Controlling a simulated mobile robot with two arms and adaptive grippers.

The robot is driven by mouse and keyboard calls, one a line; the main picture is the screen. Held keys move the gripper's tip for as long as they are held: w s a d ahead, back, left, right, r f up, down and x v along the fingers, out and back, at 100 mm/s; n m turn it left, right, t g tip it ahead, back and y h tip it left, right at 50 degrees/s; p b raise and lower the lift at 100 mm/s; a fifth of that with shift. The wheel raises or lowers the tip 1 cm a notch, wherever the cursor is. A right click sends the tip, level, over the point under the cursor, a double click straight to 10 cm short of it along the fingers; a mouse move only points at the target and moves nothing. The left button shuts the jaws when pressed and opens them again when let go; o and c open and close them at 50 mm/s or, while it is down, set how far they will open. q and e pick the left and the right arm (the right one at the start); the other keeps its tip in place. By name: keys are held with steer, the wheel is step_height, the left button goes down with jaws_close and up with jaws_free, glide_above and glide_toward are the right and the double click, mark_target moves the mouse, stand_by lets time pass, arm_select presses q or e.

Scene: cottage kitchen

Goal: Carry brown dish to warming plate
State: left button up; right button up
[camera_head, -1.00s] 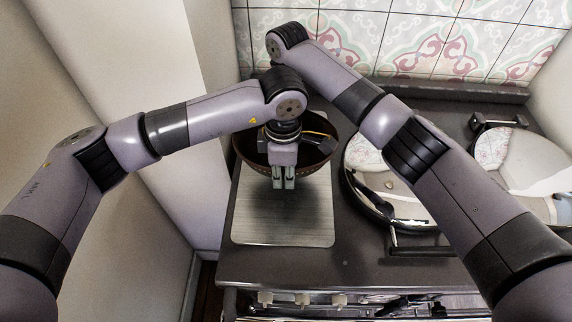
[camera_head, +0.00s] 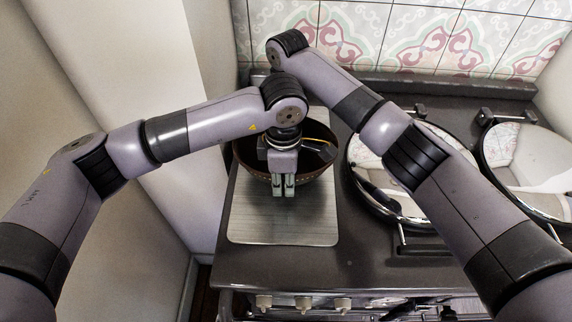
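The brown dish (camera_head: 245,158) is a round, dark bowl with a dotted rim at the back of the stove's left side, partly hidden by my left arm. The warming plate (camera_head: 260,228) is a flat, brushed-metal rectangle, and the dish overlaps its back part in the picture. I cannot tell whether the dish rests on it. My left gripper (camera_head: 283,189) points down across the dish's front. Its fingers are close together with a narrow gap, and whether they grip the dish wall is unclear. My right arm reaches to the back left; its gripper is hidden behind my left arm.
Two round, shiny lids stand to the right: the nearer lid (camera_head: 362,190) is partly covered by my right arm, and the farther lid (camera_head: 530,160) is at the right edge. A tiled wall (camera_head: 430,35) closes the back. White knobs (camera_head: 303,302) line the front.

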arm_select(q)
steer(key=o, duration=0.4)
steer(key=shift+s+f, duration=0.15)
steer(key=shift+s, duration=0.3)
arm_select(e)
steer(key=o, duration=0.4)
steer(key=shift+d+r, duration=0.1)
steer(key=shift+r, duration=0.1)
arm_select(q)
steer(key=shift+o, duration=0.2)
steer(key=shift+w, duration=0.2)
arm_select(e)
steer(key=shift+o, duration=0.4)
steer(key=shift+w+f, duration=0.1)
arm_select(q)
step_height(320, 180, up, 11)
steer(key=shift+w+d, duration=0.1)
steer(key=shift+r, duration=0.5)
arm_select(e)
step_height(320, 180, up, 12)
